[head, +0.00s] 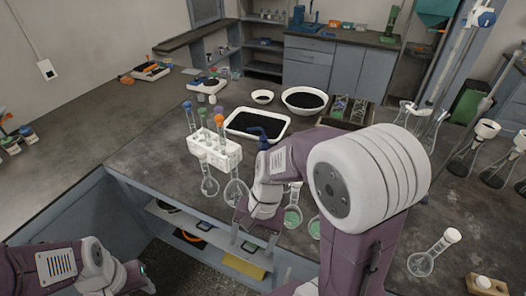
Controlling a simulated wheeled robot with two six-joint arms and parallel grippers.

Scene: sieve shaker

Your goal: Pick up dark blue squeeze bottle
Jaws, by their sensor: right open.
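The dark blue squeeze bottle (264,143) stands on the dark bench, right of the white test tube rack. Its bent spout points left, and my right arm hides its lower part. My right gripper (252,236) is open and empty near the front edge of the bench, on the near side of the bottle and apart from it. My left gripper (143,279) is low at the bottom left, away from the bench top and far from the bottle. Its fingers are too unclear to judge.
A white rack (216,151) with capped test tubes stands left of the bottle. Flasks (235,192) stand beside my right gripper, with green-filled ones (292,215) to its right. A white tray (231,123) of dark grains and bowls (304,108) lie behind.

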